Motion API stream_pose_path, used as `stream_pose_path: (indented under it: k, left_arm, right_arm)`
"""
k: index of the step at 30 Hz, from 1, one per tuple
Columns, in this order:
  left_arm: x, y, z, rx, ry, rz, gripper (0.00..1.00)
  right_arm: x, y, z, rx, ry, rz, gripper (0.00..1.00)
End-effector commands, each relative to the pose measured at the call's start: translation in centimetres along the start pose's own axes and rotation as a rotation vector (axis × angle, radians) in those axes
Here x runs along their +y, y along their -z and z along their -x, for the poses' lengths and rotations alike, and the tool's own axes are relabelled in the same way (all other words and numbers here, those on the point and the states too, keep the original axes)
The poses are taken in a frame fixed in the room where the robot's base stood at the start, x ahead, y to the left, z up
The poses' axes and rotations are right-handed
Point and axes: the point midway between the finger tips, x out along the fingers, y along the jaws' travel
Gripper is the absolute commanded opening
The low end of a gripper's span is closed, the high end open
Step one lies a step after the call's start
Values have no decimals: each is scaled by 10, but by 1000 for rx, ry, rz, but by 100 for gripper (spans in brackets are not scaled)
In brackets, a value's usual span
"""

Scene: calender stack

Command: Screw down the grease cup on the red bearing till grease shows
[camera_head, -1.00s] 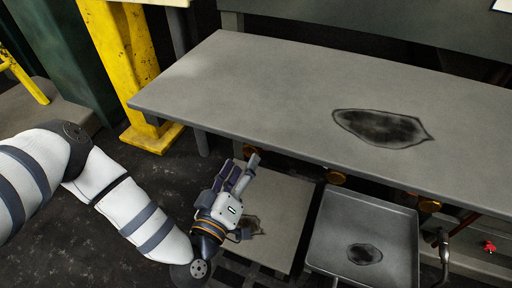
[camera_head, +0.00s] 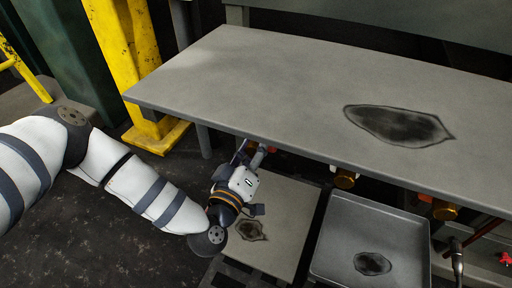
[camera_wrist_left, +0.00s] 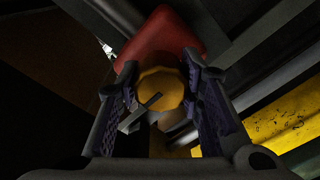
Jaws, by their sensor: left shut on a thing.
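In the left wrist view the red bearing (camera_wrist_left: 165,35) fills the top middle. The brass grease cup (camera_wrist_left: 161,88) sits below it, its round ribbed end facing the camera, with a thin grey bar or mark across it. My left gripper (camera_wrist_left: 160,95) has its two dark fingers on both sides of the cup, shut on it. In the head view the left gripper (camera_head: 250,155) reaches under the front edge of the bench, and a small bit of red (camera_head: 272,150) shows beside it. Most of the cup is hidden there. No grease can be made out. My right gripper is not in view.
The grey bench (camera_head: 260,80) overhangs the work. More brass cups (camera_head: 345,179) hang under its edge to the right. A grey tray (camera_head: 340,235) and a flat plate (camera_head: 285,215) with dark stains lie below. A yellow post (camera_head: 125,60) stands at left.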

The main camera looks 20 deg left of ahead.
Motion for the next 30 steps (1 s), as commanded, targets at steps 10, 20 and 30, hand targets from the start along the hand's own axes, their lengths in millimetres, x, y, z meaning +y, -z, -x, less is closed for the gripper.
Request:
stream_pose_path:
  k: [10,20,30]
  left_arm:
    - [4,2,0,3,-6,-115,6]
    - [5,2,0,9,-14,-375,6]
    - [3,1,0,14,-18,-592,6]
  right_arm:
    - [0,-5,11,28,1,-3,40]
    - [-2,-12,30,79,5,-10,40]
    - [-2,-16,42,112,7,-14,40]
